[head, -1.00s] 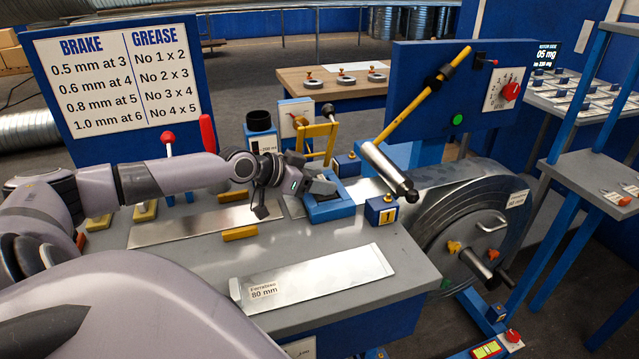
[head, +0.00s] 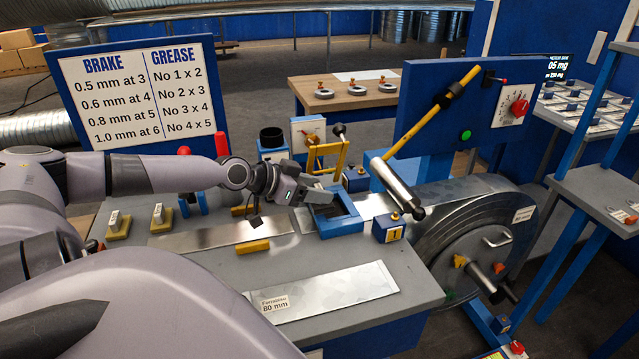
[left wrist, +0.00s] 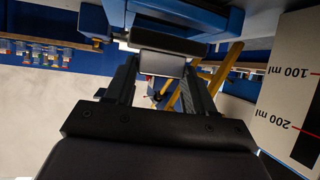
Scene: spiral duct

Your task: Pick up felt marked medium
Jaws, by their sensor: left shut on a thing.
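My left gripper (head: 304,192) is shut on a dark grey block (head: 319,196). The block also shows between the fingers in the left wrist view (left wrist: 160,62). I see no size marking on it, so I cannot tell whether it is the medium felt. In the head view it is at the near left side of a blue open-topped frame (head: 341,226); whether it touches the frame is unclear. Two pale pieces, one on the left yellow block (head: 118,225) and one on the right yellow block (head: 158,216), stand at the bench's left. My right gripper is not in view.
A black-topped cup (head: 271,140) and a yellow lever frame (head: 328,156) stand behind the gripper. A metal sheet (head: 335,287) lies on the front of the bench. A large coil (head: 470,235) stands at the right.

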